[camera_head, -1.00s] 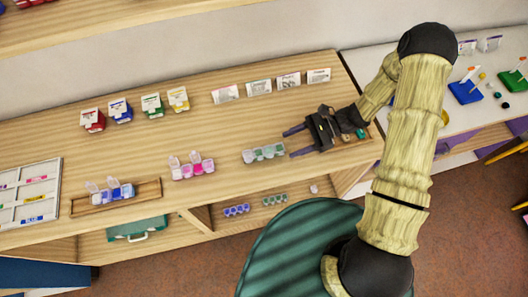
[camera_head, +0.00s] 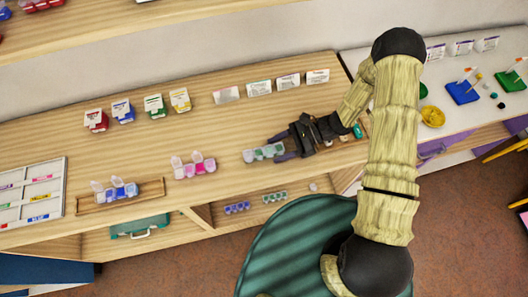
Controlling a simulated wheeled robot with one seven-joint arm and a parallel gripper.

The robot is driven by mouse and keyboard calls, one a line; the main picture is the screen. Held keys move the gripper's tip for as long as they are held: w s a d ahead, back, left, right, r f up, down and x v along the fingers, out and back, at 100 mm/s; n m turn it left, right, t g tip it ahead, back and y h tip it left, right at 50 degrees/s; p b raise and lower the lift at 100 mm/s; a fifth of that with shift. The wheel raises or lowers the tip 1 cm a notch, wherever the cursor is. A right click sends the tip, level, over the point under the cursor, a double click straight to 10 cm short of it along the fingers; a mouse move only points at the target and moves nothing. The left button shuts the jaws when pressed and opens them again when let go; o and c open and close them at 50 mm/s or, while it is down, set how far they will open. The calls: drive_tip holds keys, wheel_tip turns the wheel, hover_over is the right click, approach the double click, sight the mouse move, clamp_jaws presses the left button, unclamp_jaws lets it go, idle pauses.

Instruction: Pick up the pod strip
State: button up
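A pale grey-green pod strip (camera_head: 263,153) lies on the wooden counter (camera_head: 225,135), left of my gripper (camera_head: 275,148). My gripper is open, with its two dark fingers apart and pointing left. The fingers are at the right end of this strip, one on its far side and one on its near side. I cannot tell whether they touch it. A pink pod strip (camera_head: 195,169) with raised lids is further left. A blue pod strip (camera_head: 117,190) with raised lids is in a wooden tray (camera_head: 88,205).
Small boxes (camera_head: 153,105) and white cards (camera_head: 288,82) stand along the back. A white divided tray (camera_head: 60,180) is at far left. Small blue (camera_head: 237,208) and green (camera_head: 275,197) strips lie on the lower shelf. Another wooden tray (camera_head: 329,144) is partly hidden by my gripper.

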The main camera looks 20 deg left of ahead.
drive_tip(key=c, duration=0.7)
drive_tip(key=shift+r, duration=0.1)
wheel_tip(320, 180, up, 10)
drive_tip(key=shift+f+b, duration=0.1)
drive_tip(key=shift+b, duration=1)
wheel_tip(320, 180, up, 8)
drive_tip(key=p, duration=0.6)
drive_tip(key=shift+p, duration=0.3)
